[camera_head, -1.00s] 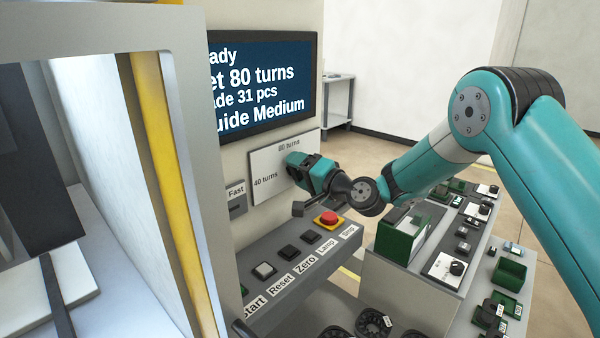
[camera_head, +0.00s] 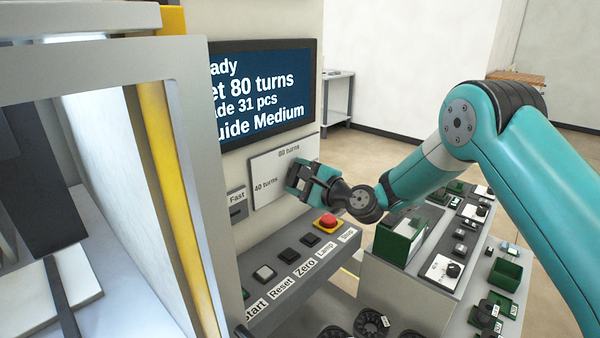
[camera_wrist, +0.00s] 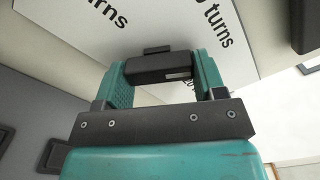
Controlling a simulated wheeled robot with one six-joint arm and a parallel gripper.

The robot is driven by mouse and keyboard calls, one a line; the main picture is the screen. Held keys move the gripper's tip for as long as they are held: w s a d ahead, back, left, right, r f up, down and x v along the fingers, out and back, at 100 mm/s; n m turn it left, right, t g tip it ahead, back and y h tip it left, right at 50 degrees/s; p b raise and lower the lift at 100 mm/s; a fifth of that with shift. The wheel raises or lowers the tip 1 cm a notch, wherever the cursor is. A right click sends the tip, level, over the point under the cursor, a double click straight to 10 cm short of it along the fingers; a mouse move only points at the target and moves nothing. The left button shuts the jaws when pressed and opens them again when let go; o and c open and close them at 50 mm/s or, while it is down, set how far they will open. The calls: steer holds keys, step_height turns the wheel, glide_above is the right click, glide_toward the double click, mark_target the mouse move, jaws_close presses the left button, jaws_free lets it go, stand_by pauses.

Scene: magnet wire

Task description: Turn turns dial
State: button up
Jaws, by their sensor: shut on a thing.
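The turns dial is a dark knob with a light mark, and it shows in the wrist view (camera_wrist: 150,70) between the two teal fingers. My gripper (camera_wrist: 160,66) is shut on it from both sides. In the head view my gripper (camera_head: 296,177) is at the white dial plate (camera_head: 265,172), and it hides the dial there. The plate reads "40 turns" at left and "80 turns" at top. The rest of its lettering is partly hidden. The screen (camera_head: 262,92) above shows a cut-off line ending in "80 turns".
Below the plate is a sloped panel with a red stop button (camera_head: 327,222) and several dark buttons. A "Fast" switch (camera_head: 238,209) is left of the plate.

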steer(key=m+p, duration=0.2)
steer(key=m, duration=0.4)
steer(key=m+p, duration=0.3)
steer(key=m, duration=0.3)
steer(key=shift+s+a+f, duration=0.1)
steer(key=shift+s+f, duration=0.05)
steer(key=shift+f, duration=0.05)
stand_by(0.4)
steer(key=o, duration=0.9)
steer(key=shift+s+d+f, duration=0.15)
steer(key=shift+s+d, duration=0.15)
steer(key=shift+d, duration=0.05)
steer(key=shift+r+b+v, duration=0.15)
steer(key=shift+b+v, duration=3)
steer(key=shift+v, duration=0.95)
steer(key=shift+r+b+v, duration=0.1)
steer(key=shift+b+v, duration=3.05)
steer(key=shift+v, duration=1)
